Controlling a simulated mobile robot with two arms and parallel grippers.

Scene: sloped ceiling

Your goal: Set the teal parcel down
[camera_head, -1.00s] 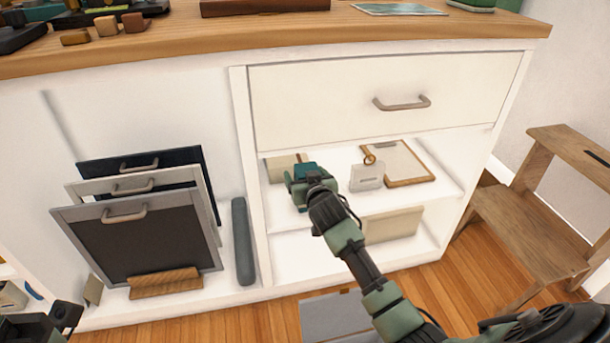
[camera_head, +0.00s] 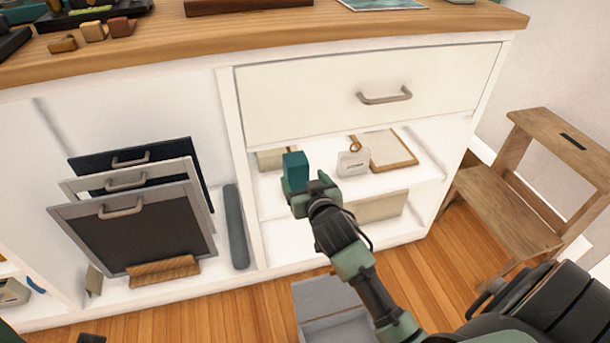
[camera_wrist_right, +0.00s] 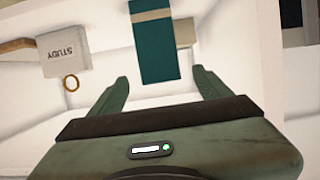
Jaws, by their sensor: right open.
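The teal parcel (camera_head: 295,171) stands upright on the upper open shelf (camera_head: 400,185), under the drawer. It also shows in the right wrist view, with a pale band across it (camera_wrist_right: 154,45). My right gripper (camera_head: 306,194) is in front of the parcel at the shelf. In the right wrist view its two fingers (camera_wrist_right: 162,84) are spread apart and empty, with the parcel just beyond the tips. The parcel's lower part is partly hidden by the gripper in the head view. My left gripper is not clearly visible.
A white box marked STUDY (camera_wrist_right: 70,50) and a clipboard (camera_head: 388,150) sit right of the parcel. A beige box (camera_head: 270,159) is behind it. The drawer (camera_head: 370,90) above is shut. A wooden step stool (camera_head: 520,205) stands at right, and a grey box (camera_head: 330,310) on the floor.

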